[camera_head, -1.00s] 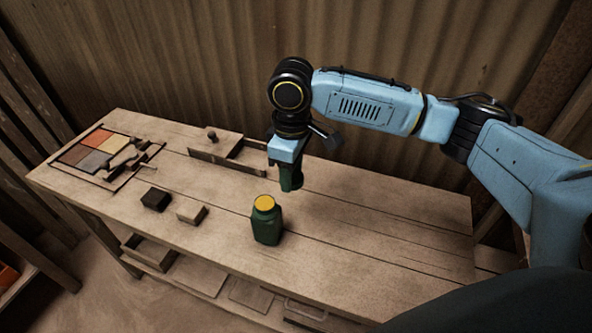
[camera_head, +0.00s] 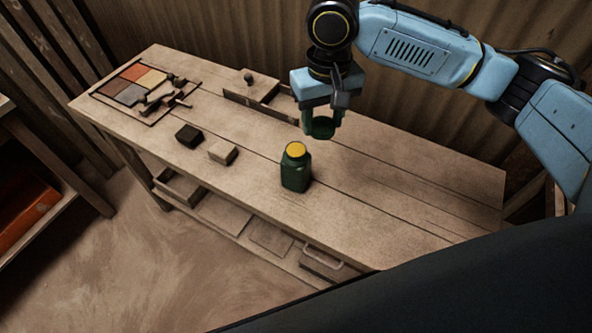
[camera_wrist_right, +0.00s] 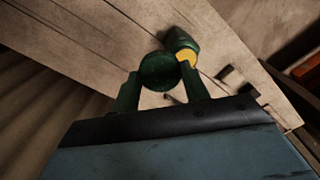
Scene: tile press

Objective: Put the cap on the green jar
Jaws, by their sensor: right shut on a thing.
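The green jar (camera_head: 296,172) stands upright on the workbench, with a yellow top surface showing at its mouth. My right gripper (camera_head: 322,127) is above and behind the jar, a little to its right, pointing down. It is shut on a round dark green cap (camera_head: 321,129), held clear of the bench and apart from the jar. In the right wrist view the cap (camera_wrist_right: 160,71) sits between the two fingers, and the jar (camera_wrist_right: 181,42) with its yellow top shows just beyond it. My left gripper is not in view.
The wooden workbench (camera_head: 400,205) is clear to the right of the jar. A dark block (camera_head: 189,136) and a lighter wooden block (camera_head: 223,151) lie left of it. A tile tray (camera_head: 133,84) sits at the far left. A knobbed wooden box (camera_head: 262,88) stands behind.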

